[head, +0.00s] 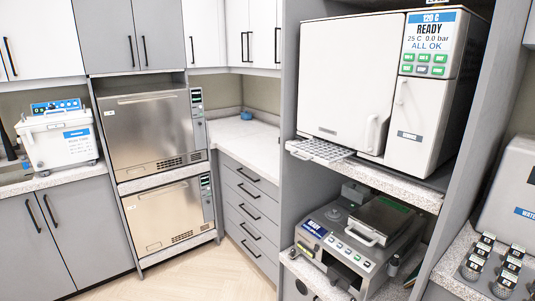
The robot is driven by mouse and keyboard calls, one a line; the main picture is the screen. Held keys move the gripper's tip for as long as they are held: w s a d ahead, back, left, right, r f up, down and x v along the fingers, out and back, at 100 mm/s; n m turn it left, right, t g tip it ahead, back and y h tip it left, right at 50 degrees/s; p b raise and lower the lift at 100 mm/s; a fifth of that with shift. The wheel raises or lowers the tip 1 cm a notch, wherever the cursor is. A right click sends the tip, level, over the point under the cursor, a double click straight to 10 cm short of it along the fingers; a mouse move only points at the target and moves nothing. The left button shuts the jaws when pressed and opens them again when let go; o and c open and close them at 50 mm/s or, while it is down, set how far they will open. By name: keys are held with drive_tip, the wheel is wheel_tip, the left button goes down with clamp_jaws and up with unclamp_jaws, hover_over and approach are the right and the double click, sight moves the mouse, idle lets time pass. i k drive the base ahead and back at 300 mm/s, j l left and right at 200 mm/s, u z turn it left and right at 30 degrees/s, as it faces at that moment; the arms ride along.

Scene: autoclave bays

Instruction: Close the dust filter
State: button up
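A white autoclave (352,80) stands on the upper shelf of the tall grey bay at right. Its panel (430,42) reads READY, 25 C, 0.0 bar, ALL OK. A flat white slotted piece (320,150), which looks like the dust filter, sticks out from under the autoclave's front at its lower left. It extends past the front over the shelf edge, so it stands open. The autoclave's main door and the narrow panel (418,128) on its right look shut. My gripper is not in view.
A grey sealing device (355,235) sits on the lower shelf. Several small labelled containers (508,265) stand on the right counter. Two stacked steel autoclaves (155,130) and a white tabletop unit (60,140) are at left. The wooden floor (190,275) in front is clear.

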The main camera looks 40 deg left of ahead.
sight(295, 149)
drive_tip(key=u, duration=1)
drive_tip(key=i+j, duration=0.05)
